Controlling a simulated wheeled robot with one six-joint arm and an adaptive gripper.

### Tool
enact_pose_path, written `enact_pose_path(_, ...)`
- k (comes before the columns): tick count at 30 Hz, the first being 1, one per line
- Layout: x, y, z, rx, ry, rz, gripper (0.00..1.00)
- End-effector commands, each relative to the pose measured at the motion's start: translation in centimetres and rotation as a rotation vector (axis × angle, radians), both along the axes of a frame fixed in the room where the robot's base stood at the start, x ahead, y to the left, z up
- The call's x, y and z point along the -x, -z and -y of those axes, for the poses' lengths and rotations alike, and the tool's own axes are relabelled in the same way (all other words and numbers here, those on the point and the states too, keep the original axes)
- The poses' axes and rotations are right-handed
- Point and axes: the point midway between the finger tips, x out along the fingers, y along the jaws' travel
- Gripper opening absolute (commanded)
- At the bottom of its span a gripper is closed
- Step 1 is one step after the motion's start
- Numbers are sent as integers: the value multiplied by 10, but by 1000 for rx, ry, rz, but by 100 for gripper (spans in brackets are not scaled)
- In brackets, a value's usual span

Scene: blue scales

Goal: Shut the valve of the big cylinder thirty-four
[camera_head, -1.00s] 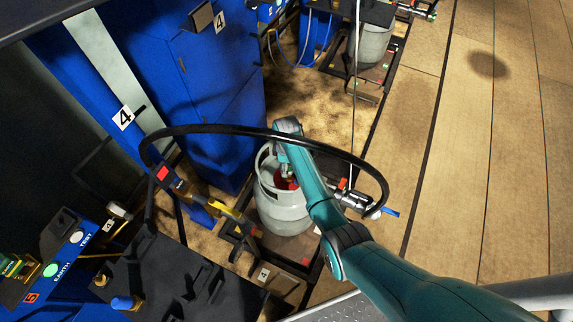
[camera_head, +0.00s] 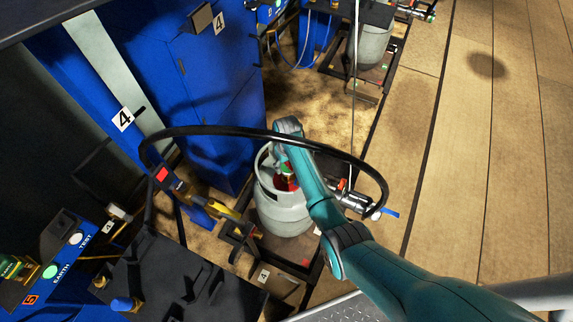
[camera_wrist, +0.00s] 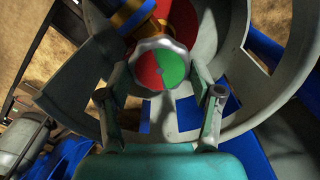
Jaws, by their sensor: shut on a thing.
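A grey gas cylinder (camera_head: 284,212) stands upright on a dark low frame in the head view, with an open collar around its top. I cannot read a number on it. Its valve knob (camera_wrist: 161,62) shows in the wrist view, with a scalloped silver rim and a face part red, part green. My gripper (camera_wrist: 161,93) reaches down into the collar, with one finger on each side of the knob, shut on it. In the head view my gripper (camera_head: 284,168) and arm partly hide the valve. Brass and blue fittings (camera_wrist: 135,18) sit behind the knob.
The collar (camera_wrist: 262,70) curves closely around my fingers. A black hose (camera_head: 240,131) loops above the cylinder. Blue cabinets (camera_head: 215,95) stand on the left. A pipe with a blue-handled tap (camera_head: 388,212) is on the right. Another cylinder (camera_head: 373,45) stands farther back. Wooden floor (camera_head: 460,180) is clear on the right.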

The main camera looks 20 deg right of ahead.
Motion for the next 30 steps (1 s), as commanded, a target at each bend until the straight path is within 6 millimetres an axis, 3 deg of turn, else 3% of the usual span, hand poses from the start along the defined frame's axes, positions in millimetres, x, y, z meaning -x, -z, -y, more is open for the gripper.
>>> enact_pose_path(30,1,0,4,0,898,1,30)
